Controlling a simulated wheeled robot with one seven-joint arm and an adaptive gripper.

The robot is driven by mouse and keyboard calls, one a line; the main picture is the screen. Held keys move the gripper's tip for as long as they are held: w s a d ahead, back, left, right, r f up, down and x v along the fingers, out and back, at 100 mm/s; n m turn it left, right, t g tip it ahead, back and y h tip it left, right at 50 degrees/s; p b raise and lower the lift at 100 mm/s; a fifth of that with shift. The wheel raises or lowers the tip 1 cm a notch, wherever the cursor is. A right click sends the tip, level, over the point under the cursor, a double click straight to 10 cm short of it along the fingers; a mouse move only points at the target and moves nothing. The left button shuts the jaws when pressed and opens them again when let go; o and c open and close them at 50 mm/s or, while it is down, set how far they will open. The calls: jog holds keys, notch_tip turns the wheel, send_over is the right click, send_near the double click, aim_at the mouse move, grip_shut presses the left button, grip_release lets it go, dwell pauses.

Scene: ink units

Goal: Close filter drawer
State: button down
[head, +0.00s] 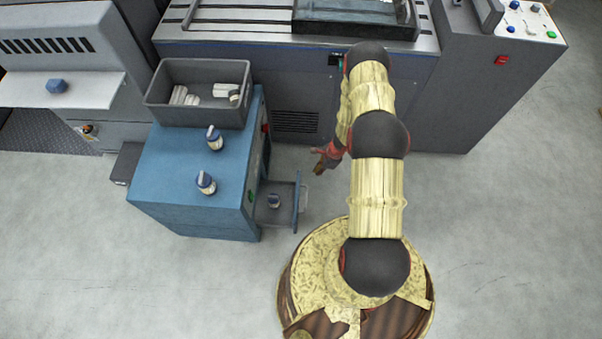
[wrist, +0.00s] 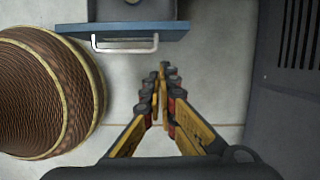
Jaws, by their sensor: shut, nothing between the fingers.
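Two blue-capped filters (head: 214,138) and a grey bin (head: 198,98) with white pieces stand on the cabinet top. A large grey machine (head: 300,60) stands behind my arm. My round base is near the drawer. Clear floor lies between gripper and drawer.

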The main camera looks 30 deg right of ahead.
jog(key=w+a+b+x, duration=0.1)
jog(key=b+x, duration=0.3)
jog(key=x, duration=0.7)
jog(key=shift+w+a+r+b, duration=0.3)
jog(key=shift+a+r+b, duration=0.05)
jog(key=shift+a+b, duration=0.05)
jog(key=shift+a, duration=0.1)
jog(key=w+a+b, duration=0.1)
jog(key=w+a, duration=0.6)
jog(key=a, duration=0.4)
jog(key=shift+w+a, duration=0.15)
jog(key=shift+w, duration=0.25)
